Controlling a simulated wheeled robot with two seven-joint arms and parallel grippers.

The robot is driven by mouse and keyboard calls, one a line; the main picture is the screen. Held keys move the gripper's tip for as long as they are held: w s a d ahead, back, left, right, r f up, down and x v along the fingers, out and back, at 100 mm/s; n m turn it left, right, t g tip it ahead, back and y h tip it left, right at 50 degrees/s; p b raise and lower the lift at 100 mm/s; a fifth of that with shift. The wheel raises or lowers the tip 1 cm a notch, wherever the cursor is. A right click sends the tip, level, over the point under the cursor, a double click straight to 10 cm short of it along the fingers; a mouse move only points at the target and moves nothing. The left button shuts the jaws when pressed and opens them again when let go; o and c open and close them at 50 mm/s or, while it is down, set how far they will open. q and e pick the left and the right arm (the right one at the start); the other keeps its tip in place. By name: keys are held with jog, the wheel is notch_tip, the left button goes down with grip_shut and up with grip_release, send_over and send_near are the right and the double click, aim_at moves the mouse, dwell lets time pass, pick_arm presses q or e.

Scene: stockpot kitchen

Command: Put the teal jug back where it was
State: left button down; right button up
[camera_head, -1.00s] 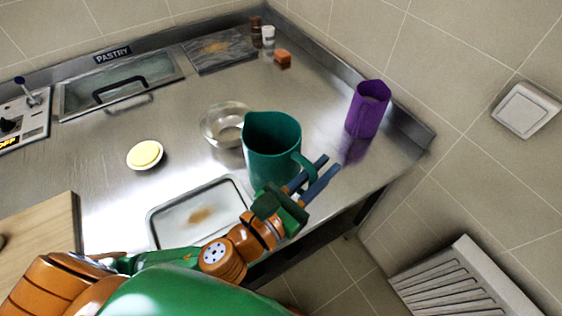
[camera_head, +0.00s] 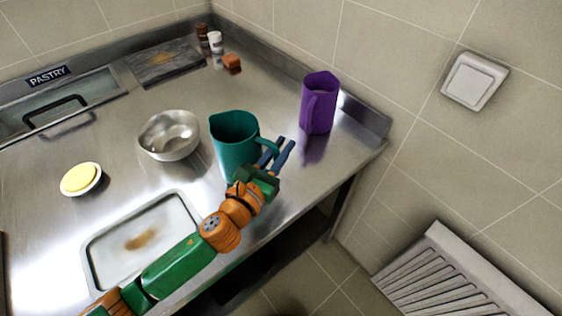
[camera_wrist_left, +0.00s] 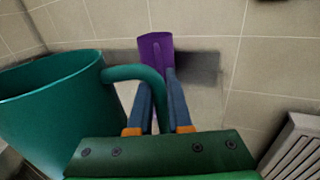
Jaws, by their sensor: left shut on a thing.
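The teal jug (camera_head: 232,150) is upright near the front edge of the steel counter, right of the metal bowl. My left gripper (camera_head: 277,155) is at its right side, shut on its handle. In the left wrist view the teal jug (camera_wrist_left: 50,110) fills the left side, and its handle curves in between the fingers of my left gripper (camera_wrist_left: 158,95). The jug's base is partly hidden by my arm, so I cannot tell whether it touches the counter. My right gripper is not in view.
A purple jug (camera_head: 318,105) stands to the right by the wall. The metal bowl (camera_head: 169,135) is left of the teal jug. A stained tray (camera_head: 95,262) and a dish with a yellow top (camera_head: 80,179) lie further left. Bare counter lies behind the teal jug.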

pick_arm(q)
notch_tip(320, 180, down, 3)
jog(key=shift+w+a+f+b, duration=0.1)
jog(key=shift+w+f+b, duration=0.1)
jog(key=shift+b, duration=0.2)
jog(key=shift+f, duration=0.15)
jog(key=c, duration=0.8)
grip_release()
jog(key=shift+s, duration=0.15)
jog(key=shift+c, duration=0.2)
